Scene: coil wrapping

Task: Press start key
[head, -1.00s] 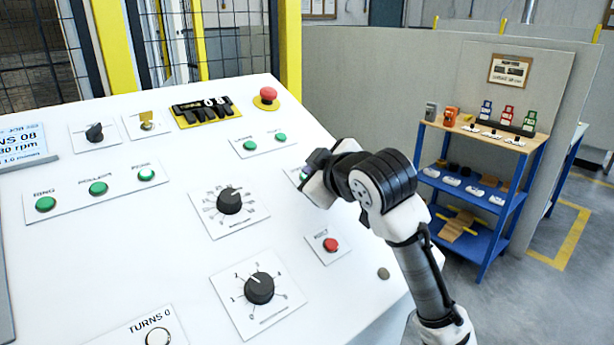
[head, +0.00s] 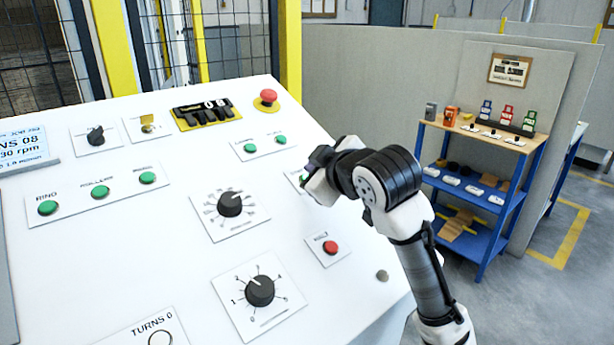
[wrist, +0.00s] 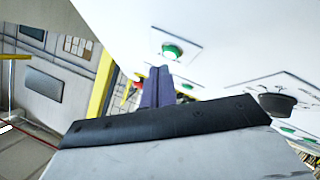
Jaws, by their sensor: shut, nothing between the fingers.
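The slanted white control panel (head: 150,240) fills the left and middle of the head view. A green button on a small plate (head: 302,178) is partly hidden behind my gripper (head: 312,160); its label cannot be read. The wrist view shows a green button (wrist: 172,50) on a white plate just beyond the fingertips of my gripper (wrist: 155,72). My fingers are shut together and empty. They look apart from the button in the wrist view, but contact cannot be judged in the head view.
A red button (head: 330,247) sits below my gripper. A black dial (head: 230,204) is to the left, with another dial (head: 260,291) lower. A red mushroom button (head: 268,96) and two green buttons (head: 280,140) are above. A blue shelf (head: 480,190) stands right.

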